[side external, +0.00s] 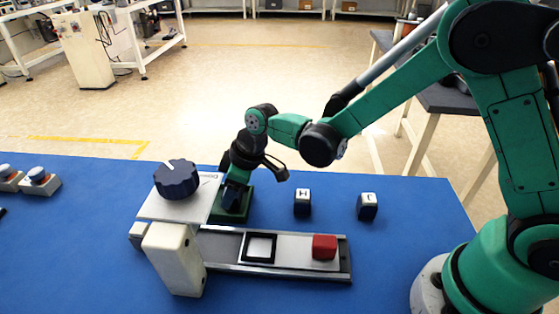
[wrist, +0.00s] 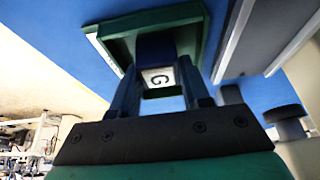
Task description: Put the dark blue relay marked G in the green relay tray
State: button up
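The dark blue relay marked G (wrist: 158,68) sits between the fingers of my gripper (wrist: 157,80), with its white lettered face toward the wrist camera. The fingers press against its two sides. The green relay tray (wrist: 108,40) lies beyond the relay in the wrist view, its rim around the relay and fingertips. In the side view my gripper (side external: 234,197) points down at the green tray (side external: 236,216), behind the white panel. The relay is hard to pick out there, and I cannot tell whether it touches the tray floor.
Two other dark relays, one marked H (side external: 303,203) and one with an unclear letter (side external: 367,207), stand right of the tray. A grey rail (side external: 215,243) with a red block (side external: 324,247) lies in front. A dark knob (side external: 177,180) on a white panel (side external: 150,207) stands close left.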

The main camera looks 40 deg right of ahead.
jog(key=o, duration=0.4)
jog(key=shift+o, duration=0.2)
jog(key=shift+r, duration=0.15)
jog(key=v, duration=1.1)
jog(key=s+d+r+m+t+h, duration=0.1)
jog(key=s+d+m+t+h, duration=0.2)
jog(key=s+d+m, duration=0.6)
jog(key=shift+s+d+r+t, duration=0.15)
jog(key=shift+s+d+t, duration=0.15)
jog(key=shift+d+t, duration=0.35)
jog(key=shift+d, duration=0.1)
